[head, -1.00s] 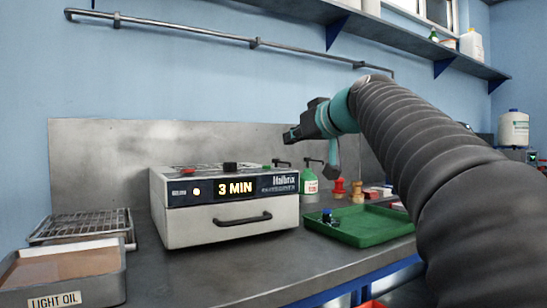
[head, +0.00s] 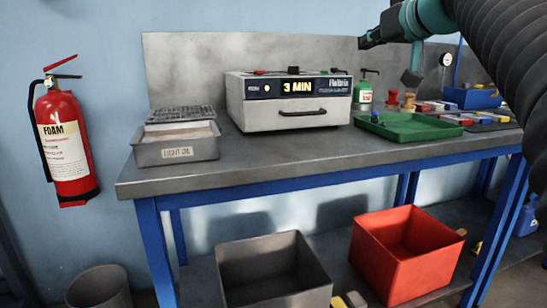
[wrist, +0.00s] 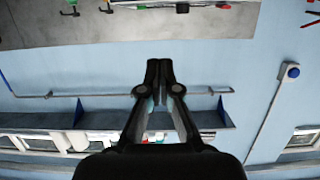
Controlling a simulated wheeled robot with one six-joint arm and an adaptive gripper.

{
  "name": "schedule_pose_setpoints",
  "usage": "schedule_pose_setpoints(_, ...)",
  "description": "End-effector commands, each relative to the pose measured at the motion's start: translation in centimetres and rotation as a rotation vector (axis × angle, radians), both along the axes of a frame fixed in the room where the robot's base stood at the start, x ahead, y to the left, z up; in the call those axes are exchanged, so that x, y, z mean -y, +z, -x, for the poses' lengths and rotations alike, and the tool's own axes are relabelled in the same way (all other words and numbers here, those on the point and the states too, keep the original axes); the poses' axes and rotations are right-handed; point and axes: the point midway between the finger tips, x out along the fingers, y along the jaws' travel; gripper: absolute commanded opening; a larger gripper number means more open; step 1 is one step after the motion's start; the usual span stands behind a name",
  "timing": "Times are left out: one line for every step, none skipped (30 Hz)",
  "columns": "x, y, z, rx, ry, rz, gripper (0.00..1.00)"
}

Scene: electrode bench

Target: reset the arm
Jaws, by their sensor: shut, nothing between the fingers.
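My arm reaches in from the upper right in the head view, with my gripper (head: 372,40) raised above the bench and pointing left. In the wrist view my gripper (wrist: 158,64) shows its two fingers closed together with nothing between them. The wrist picture appears upside down, with the wall and a shelf beyond the fingers. My gripper is clear of the bench and touches nothing that I can see.
A grey bin (head: 275,290) and a red bin (head: 425,265) sit below. A fire extinguisher (head: 66,150) hangs left.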

Motion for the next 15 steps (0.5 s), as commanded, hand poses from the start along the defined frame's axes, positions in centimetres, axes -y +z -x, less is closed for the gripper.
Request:
schedule_pose_setpoints(-0.1, -0.1, -0.1, -0.006, -0.002, -0.015, 0.0)
schedule_pose_setpoints(-0.1, 0.0, 0.0, -0.011, -0.006, -0.03, 0.0)
schedule_pose_setpoints(-0.2, -0.1, 0.0, -0.017, -0.009, -0.048, 0.0)
schedule_pose_setpoints(-0.2, -0.1, 0.0, -0.024, -0.014, -0.058, 0.0)
schedule_pose_setpoints(-0.2, -0.3, -0.1, -0.031, -0.019, -0.068, 0.0)
schedule_pose_setpoints(-0.2, -0.8, -0.2, -0.049, -0.027, -0.081, 0.0)
schedule_pose_setpoints(-0.1, -1.4, -0.3, -0.065, -0.035, -0.088, 0.0)
schedule_pose_setpoints(0.0, -1.9, -0.4, -0.08, -0.043, -0.098, 0.0)
schedule_pose_setpoints(0.2, -2.7, -0.6, -0.1, -0.052, -0.105, 0.0)
schedule_pose_setpoints(0.3, -3.4, -0.7, -0.117, -0.06, -0.112, 0.0)
schedule_pose_setpoints(0.5, -4.1, -0.8, -0.134, -0.068, -0.117, 0.0)
schedule_pose_setpoints(0.7, -5.0, -0.9, -0.156, -0.078, -0.126, 0.0)
schedule_pose_setpoints(0.9, -5.8, -1.0, -0.174, -0.088, -0.13, 0.0)
schedule_pose_setpoints(1.0, -6.6, -1.0, -0.192, -0.097, -0.137, 0.0)
schedule_pose_setpoints(1.3, -7.7, -1.0, -0.218, -0.112, -0.142, 0.0)
